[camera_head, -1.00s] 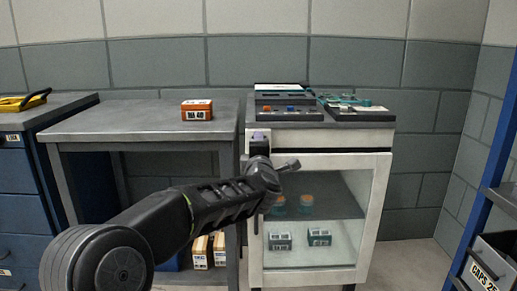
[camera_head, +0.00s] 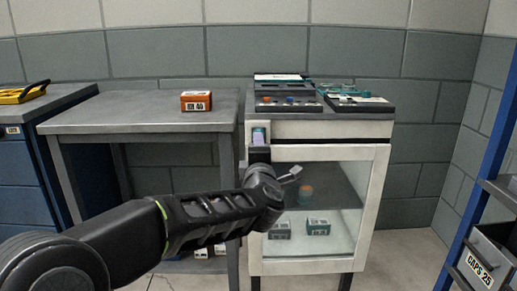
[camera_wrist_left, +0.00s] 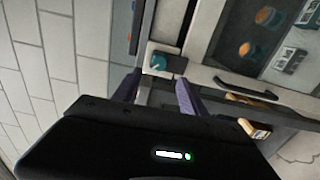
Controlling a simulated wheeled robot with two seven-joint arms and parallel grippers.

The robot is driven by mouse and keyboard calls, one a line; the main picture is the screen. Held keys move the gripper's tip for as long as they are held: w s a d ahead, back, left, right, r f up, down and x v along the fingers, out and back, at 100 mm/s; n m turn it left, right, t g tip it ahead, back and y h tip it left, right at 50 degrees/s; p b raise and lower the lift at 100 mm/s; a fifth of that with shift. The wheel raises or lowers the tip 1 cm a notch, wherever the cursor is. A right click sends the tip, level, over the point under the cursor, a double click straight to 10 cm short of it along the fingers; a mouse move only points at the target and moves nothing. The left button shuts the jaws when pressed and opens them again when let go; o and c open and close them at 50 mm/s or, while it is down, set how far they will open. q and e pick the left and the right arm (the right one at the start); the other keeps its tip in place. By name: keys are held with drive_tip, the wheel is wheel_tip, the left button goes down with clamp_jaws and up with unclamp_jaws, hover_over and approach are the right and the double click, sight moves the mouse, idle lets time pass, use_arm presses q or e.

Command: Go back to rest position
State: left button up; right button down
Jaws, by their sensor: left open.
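My left arm comes in from the left in the head view. Its gripper (camera_head: 259,138) is in front of the upper left edge of the white glass-fronted cabinet (camera_head: 320,270). In the left wrist view the two purple-grey fingers (camera_wrist_left: 157,92) stand apart with nothing held between them. The cabinet front, with a dark door handle (camera_wrist_left: 245,89), lies beyond them. Touching or apart cannot be told. My forearm hides part of the cabinet's left side and the shelf under the grey table. My right gripper is not in view.
An orange box (camera_head: 196,101) sits on the grey table (camera_head: 130,115). A dark control unit (camera_head: 288,97) and a teal device (camera_head: 355,98) stand on the cabinet. A blue rack (camera_head: 480,165) stands at right.

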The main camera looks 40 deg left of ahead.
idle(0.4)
